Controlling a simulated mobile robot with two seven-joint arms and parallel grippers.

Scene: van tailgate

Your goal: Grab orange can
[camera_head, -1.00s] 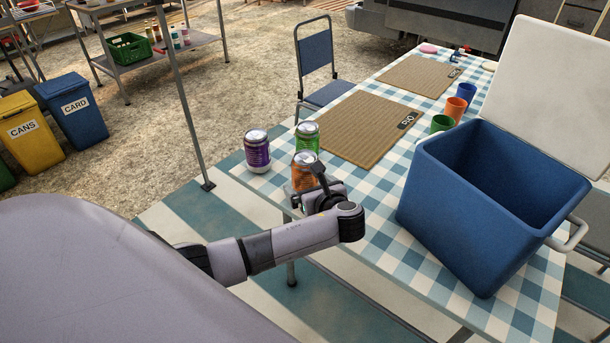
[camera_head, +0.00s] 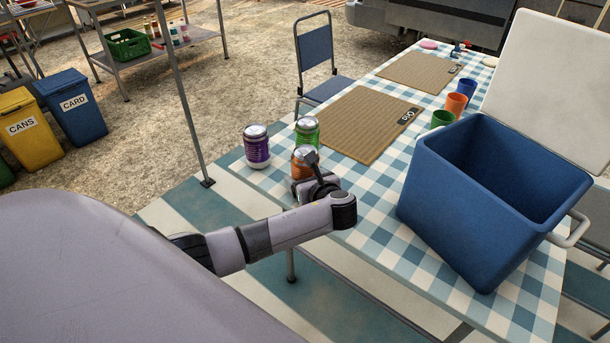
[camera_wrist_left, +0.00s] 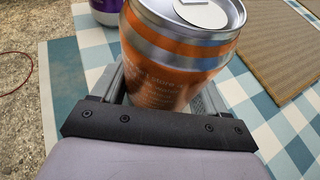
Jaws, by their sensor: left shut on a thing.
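The orange can (camera_head: 299,165) stands upright near the left front edge of the checked table. It fills much of the left wrist view (camera_wrist_left: 165,75), with its silver top at the upper edge. My left gripper (camera_head: 308,180) is shut on the orange can, a finger on each side of it. A purple can (camera_head: 256,148) stands to its left and a green can (camera_head: 307,130) just behind it. The base of the orange can is hidden by my gripper. My right gripper is in neither view.
An open blue cooler (camera_head: 480,210) stands at the table's right. Placemats (camera_head: 365,125) and several cups (camera_head: 456,105) lie behind the cans. The checked tabletop (camera_head: 375,195) between the cans and the cooler is clear.

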